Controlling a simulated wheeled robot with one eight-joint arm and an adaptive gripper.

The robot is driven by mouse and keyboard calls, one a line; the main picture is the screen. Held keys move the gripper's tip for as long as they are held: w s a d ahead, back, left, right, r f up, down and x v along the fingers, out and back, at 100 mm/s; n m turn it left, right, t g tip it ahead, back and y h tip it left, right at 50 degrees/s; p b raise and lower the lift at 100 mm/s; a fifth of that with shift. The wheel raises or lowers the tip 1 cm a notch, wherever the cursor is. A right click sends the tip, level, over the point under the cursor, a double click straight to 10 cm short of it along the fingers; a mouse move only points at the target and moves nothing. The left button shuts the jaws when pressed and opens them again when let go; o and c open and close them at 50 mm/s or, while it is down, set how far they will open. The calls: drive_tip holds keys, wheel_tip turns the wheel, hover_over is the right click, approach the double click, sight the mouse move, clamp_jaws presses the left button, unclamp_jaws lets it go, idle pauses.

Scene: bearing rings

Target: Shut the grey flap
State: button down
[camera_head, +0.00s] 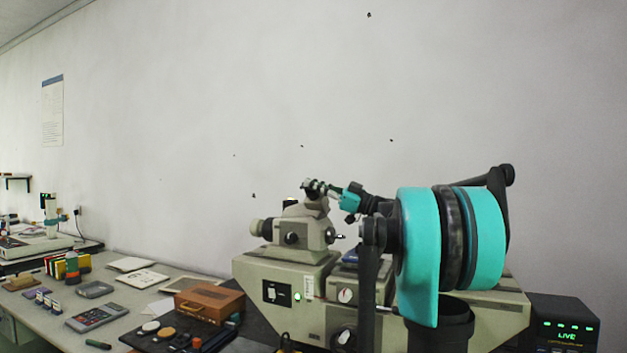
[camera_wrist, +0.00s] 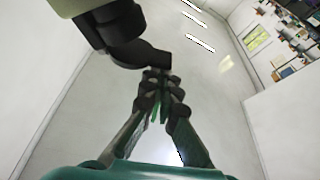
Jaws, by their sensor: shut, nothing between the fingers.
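My gripper (camera_head: 314,186) is shut and empty, just above the top of the beige optical instrument (camera_head: 285,275). The wrist view shows my gripper (camera_wrist: 156,76) with its fingers together. Their tips are close to a dark grey, tongue-like piece (camera_wrist: 140,54) on a dark round mount, with a beige body (camera_wrist: 75,6) behind it. This piece may be the grey flap, but I cannot tell for certain, nor whether the tips touch it. In the head view my fingers overlap the instrument's top, and no flap can be made out there.
On the bench left of the instrument are a brown wooden case (camera_head: 209,302), a calculator (camera_head: 97,316), an open notebook (camera_head: 141,278) and small parts on a dark mat. A black box with green digits (camera_head: 564,324) stands at the right.

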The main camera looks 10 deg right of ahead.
drive_tip(key=f+n+g, duration=0.1)
drive_tip(key=n, duration=0.1)
drive_tip(key=f+n, duration=0.1)
drive_tip(key=n, duration=0.1)
drive_tip(key=w+f+n+g, duration=0.1)
drive_tip(key=n, duration=0.1)
drive_tip(key=shift+d+f+g, duration=0.1)
drive_tip(key=shift+d+g, duration=0.2)
drive_tip(key=shift+f, duration=0.1)
idle(0.3)
